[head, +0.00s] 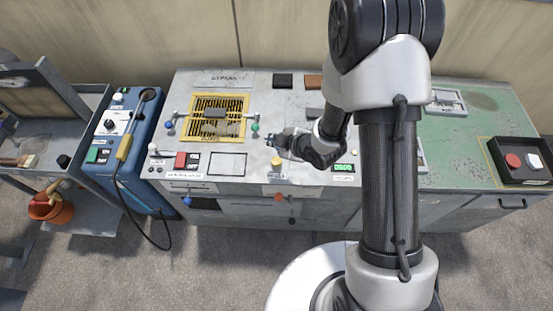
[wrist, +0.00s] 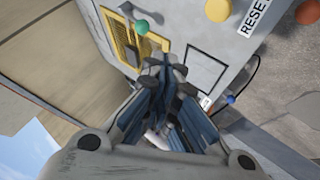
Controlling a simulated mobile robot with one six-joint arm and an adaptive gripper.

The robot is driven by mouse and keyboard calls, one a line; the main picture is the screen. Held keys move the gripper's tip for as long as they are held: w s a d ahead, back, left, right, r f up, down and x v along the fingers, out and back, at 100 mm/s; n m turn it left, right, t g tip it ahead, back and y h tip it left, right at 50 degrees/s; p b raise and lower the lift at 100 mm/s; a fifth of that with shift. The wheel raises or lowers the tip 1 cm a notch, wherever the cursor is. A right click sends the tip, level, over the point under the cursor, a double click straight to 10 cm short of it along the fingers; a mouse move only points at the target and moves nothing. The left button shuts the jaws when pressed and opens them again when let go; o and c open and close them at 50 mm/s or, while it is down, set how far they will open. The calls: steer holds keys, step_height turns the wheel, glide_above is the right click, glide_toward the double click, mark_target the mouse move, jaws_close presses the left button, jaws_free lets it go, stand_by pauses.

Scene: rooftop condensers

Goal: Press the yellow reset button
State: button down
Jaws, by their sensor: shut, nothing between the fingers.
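The yellow button (head: 277,162) stands on the grey bench top near its front edge. In the wrist view the yellow button (wrist: 218,10) is cut by the top edge, beside a label (wrist: 256,14) whose visible letters read "RESE". My gripper (head: 271,141) is shut and empty, just behind the button in the head view. In the wrist view my gripper's fingertips (wrist: 165,64) are together and clearly apart from the button. Its exact height above the bench is hard to tell.
A green knob (head: 255,128) and a yellow-framed grille (head: 217,117) lie left of my gripper. An orange knob (head: 278,197) is on the bench front. Red and black switches (head: 187,160) sit farther left. A blue unit (head: 122,140) with a cable stands beside the bench.

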mark_target(275, 163)
step_height(275, 163, down, 9)
steer(key=b, duration=0.6)
steer(key=shift+r, duration=0.1)
steer(key=shift+b, duration=0.3)
stand_by(1.0)
steer(key=shift+f+b, duration=0.45)
steer(key=shift+f+b, duration=0.5)
steer(key=shift+f, duration=0.25)
stand_by(0.8)
steer(key=shift+r, duration=0.15)
steer(key=shift+r+p, duration=0.8)
steer(key=shift+r, duration=0.3)
